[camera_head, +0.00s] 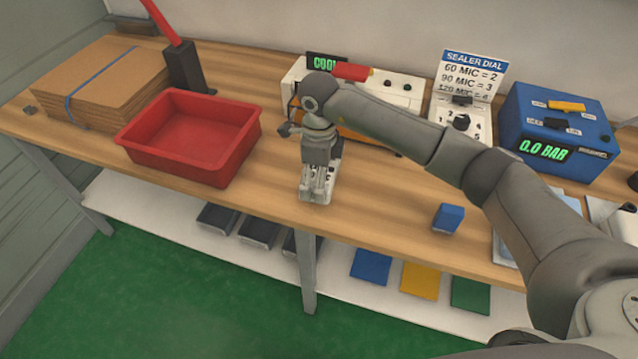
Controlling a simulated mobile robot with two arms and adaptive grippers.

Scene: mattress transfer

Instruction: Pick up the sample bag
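I cannot single out the sample bag for certain. A pale, bluish flat item (504,246) lies at the right front of the bench, partly hidden by my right arm. My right gripper (316,198) points down over the bench's front part, right of the red tray. Its fingers look close together, but whether they are shut or hold something is unclear. A small white item with dark marks (335,172) shows just behind the fingers, mostly hidden by them. My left gripper is not in view.
The red tray (190,165) looks empty. Cardboard (100,80) is stacked at the left. A white sealer (400,100), a dial box (478,122) and a blue gauge box (540,110) line the back. A blue block (448,218) stands near the front edge. Coloured sheets lie on the lower shelf.

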